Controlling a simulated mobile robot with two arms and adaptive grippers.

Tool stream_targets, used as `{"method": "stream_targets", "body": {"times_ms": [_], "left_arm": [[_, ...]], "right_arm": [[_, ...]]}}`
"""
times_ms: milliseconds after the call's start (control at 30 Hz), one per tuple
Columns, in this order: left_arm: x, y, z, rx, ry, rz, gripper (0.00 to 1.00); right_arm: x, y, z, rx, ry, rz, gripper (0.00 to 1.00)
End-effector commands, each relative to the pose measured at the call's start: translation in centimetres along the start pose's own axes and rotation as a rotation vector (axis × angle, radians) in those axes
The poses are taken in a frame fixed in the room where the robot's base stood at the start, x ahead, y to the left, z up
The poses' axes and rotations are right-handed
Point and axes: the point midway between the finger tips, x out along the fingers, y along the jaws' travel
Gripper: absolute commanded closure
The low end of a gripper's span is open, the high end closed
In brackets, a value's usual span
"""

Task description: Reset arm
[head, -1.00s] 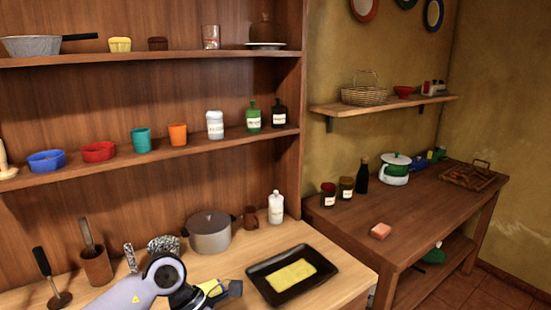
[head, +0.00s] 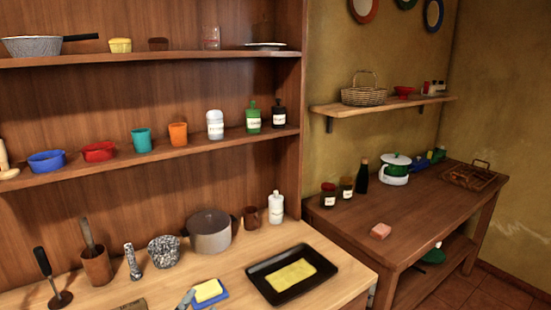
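Neither of my grippers nor either arm shows in the head view. On the wooden counter (head: 225,265) stands a black tray (head: 322,277) with a yellow slab (head: 290,275) lying in it. Left of the tray, a yellow block (head: 208,290) rests on a small blue base (head: 219,298) near the front edge of the picture. A grey pot (head: 210,235) with a lid stands behind them.
A speckled mortar (head: 164,251), a brown utensil cup (head: 97,267), a brown mug (head: 251,217) and a white bottle (head: 276,208) stand along the counter's back. Shelves above hold bowls, cups and bottles. A darker table (head: 400,225) at right holds a pink block (head: 380,231) and jars.

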Motion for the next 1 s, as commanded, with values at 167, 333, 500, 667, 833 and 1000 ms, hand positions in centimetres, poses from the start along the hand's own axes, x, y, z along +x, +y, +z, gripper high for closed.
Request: {"method": "stream_targets", "body": {"times_ms": [167,333,500,667,833,1000], "left_arm": [[-6.6,3.7,10.9,-0.231,-0.477,0.128,0.63],[-13.2,6.8,15.8,-0.351,-0.773,0.237,0.63],[-19.1,9.1,18.2,-0.428,-0.989,0.332,0.63],[-24.2,10.8,19.2,-0.482,-1.161,0.416,0.63],[-22.3,13.6,23.1,-0.471,-1.166,0.418,0.63],[-21.4,16.8,27.4,-0.467,-1.185,0.429,0.63]], "right_arm": [[0.0,0.0,-0.1,0.000,0.002,0.000,0.75],[0.0,0.0,-0.1,0.000,0.002,0.000,0.75],[0.0,0.0,-0.1,0.000,0.002,0.000,0.75],[0.0,0.0,-0.1,0.000,0.002,0.000,0.75],[0.1,0.0,-0.1,0.000,0.001,0.000,0.75],[0.2,0.0,-0.1,0.000,0.001,0.000,0.75]]}}
